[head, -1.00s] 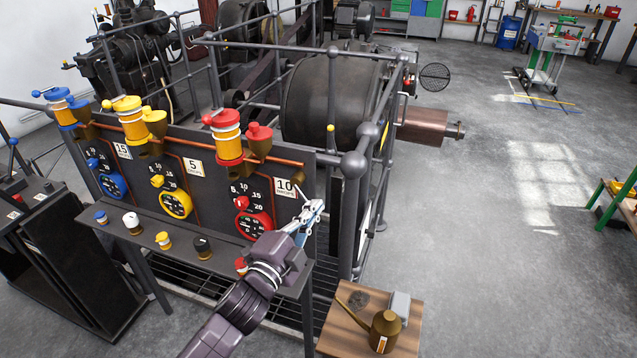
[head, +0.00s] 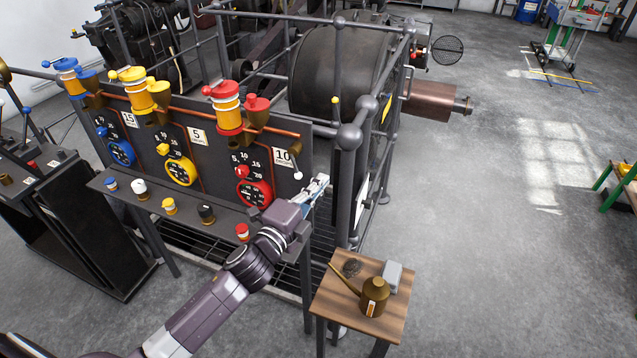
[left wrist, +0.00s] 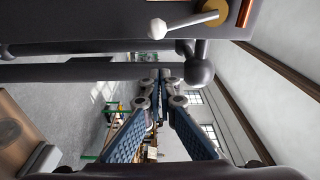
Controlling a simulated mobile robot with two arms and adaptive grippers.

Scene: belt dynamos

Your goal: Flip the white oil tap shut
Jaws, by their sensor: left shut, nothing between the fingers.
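The white oil tap (head: 297,171) is on the right end of the dark dial panel, below the "10" drops card. Its white knob hangs low in the head view. In the left wrist view the tap's white knob (left wrist: 157,27) and rod show at the top, running to a round brass base. My left gripper (head: 321,184) is just right of and slightly below the tap in the head view, apart from it. In the left wrist view its blue-padded fingers (left wrist: 158,88) meet at the tips, shut and empty. My right gripper is in neither view.
Red dial (head: 254,194), yellow dial (head: 180,171) and blue dial (head: 121,152) sit left on the panel. A shelf with several small knobs runs below. Grey railing post (head: 347,190) stands right of my gripper. A wooden stool (head: 393,322) holds a brass oil can (head: 374,297).

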